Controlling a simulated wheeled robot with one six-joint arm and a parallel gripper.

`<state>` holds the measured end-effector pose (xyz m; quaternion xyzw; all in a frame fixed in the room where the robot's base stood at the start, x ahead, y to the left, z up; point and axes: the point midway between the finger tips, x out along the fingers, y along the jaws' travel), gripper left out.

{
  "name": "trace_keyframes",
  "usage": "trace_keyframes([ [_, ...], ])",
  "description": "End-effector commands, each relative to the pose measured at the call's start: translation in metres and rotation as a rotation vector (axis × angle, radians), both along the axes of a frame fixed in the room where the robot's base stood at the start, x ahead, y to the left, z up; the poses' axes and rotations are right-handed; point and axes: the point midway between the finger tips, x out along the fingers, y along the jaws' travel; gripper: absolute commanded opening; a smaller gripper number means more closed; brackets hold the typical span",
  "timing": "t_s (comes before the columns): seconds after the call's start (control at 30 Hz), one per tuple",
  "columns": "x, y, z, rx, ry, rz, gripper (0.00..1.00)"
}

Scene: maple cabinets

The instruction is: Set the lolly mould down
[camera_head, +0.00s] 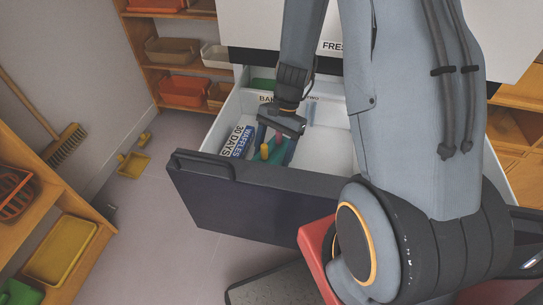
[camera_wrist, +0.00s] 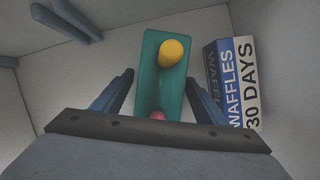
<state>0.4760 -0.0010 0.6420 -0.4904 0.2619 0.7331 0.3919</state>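The lolly mould is a teal block with a yellow knob and a pink-red knob. In the wrist view the lolly mould (camera_wrist: 153,88) stands on the pale drawer floor, between my two blue-grey fingers. My gripper (camera_wrist: 160,77) is open, with a visible gap at the left finger and the right fingertip close to the mould's side. In the head view my gripper (camera_head: 275,147) reaches down into the open drawer over the lolly mould (camera_head: 278,155). The near end of the mould is hidden behind the gripper body in the wrist view.
A blue and white waffles box (camera_wrist: 237,85) stands just right of the mould in the wrist view. The drawer (camera_head: 330,148) has a dark front panel (camera_head: 235,205) and clear floor to the right. A green item (camera_head: 262,84) lies at the drawer's back.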

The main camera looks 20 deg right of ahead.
Motion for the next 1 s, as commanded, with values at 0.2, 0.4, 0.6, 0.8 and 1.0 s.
trace_keyframes([
  [0.2,0.000,0.000,0.000,0.000,0.000,0.000,0.66],
  [0.4,0.003,-0.003,0.011,0.000,-0.003,-0.002,0.66],
  [0.6,0.011,-0.015,0.046,0.000,-0.005,-0.001,0.66],
  [0.8,0.019,-0.028,0.083,-0.001,-0.004,-0.001,0.66],
  [1.0,0.025,-0.036,0.107,0.000,-0.003,0.000,0.66],
])
